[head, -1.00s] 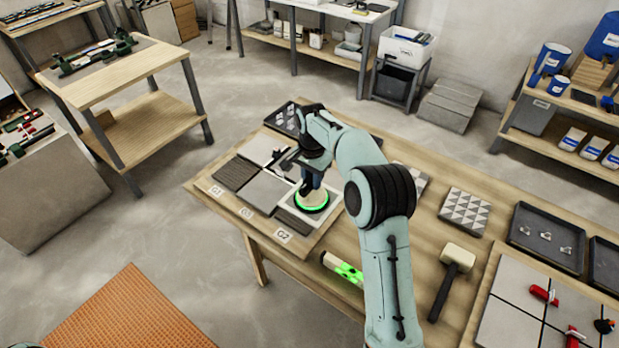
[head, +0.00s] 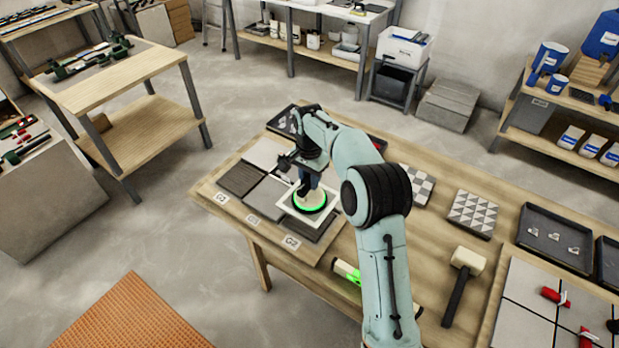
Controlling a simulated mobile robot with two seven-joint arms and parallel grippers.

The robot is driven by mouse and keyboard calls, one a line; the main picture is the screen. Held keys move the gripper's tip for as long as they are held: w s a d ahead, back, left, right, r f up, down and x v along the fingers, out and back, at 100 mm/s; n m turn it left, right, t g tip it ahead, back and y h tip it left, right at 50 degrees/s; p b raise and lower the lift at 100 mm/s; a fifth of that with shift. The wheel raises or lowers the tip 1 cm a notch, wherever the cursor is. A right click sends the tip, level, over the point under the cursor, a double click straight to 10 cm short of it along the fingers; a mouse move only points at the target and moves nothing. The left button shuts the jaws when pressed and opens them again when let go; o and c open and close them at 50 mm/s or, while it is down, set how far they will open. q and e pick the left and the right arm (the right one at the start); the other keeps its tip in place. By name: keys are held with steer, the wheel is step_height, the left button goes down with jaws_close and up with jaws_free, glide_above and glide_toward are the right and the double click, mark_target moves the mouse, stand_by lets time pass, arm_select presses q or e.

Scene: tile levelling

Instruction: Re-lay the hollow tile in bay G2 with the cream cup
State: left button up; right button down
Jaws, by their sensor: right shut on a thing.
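My right gripper (head: 305,178) reaches over the board of grey tiles on the bench and is shut on the cream cup (head: 308,193). The cup stands upright, with a glowing green ring around its dark base. It is over a pale-edged square (head: 286,206), partly hidden by the cup and my arm. I cannot tell whether the cup's base touches it or whether a tile is raised. The G2 label (head: 290,243) is on the board's front edge, with a dark tile (head: 312,229) behind it. My left gripper is out of view.
A mallet (head: 465,268) lies on the bench right of my arm. A cream-and-green tool (head: 345,270) lies partly behind my arm. Patterned tiles (head: 472,213) and dark trays (head: 553,238) stand farther right. An orange mat (head: 130,318) lies on the floor at lower left.

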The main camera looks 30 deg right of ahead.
mark_target(309, 194)
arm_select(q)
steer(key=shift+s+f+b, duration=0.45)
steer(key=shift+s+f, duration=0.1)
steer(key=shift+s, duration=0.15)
arm_select(e)
steer(key=shift+f, duration=2.05)
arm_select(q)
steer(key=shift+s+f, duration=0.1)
arm_select(e)
steer(key=shift+f, duration=0.45)
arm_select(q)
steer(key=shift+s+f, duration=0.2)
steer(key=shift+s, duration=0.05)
arm_select(e)
steer(key=shift+f, duration=1.1)
arm_select(q)
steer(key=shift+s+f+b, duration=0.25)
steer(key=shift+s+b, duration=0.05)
steer(key=shift+b, duration=0.1)
arm_select(e)
steer(key=shift+f, duration=1.05)
steer(key=c, duration=0.8)
jaws_free()
steer(key=shift+f, duration=0.1)
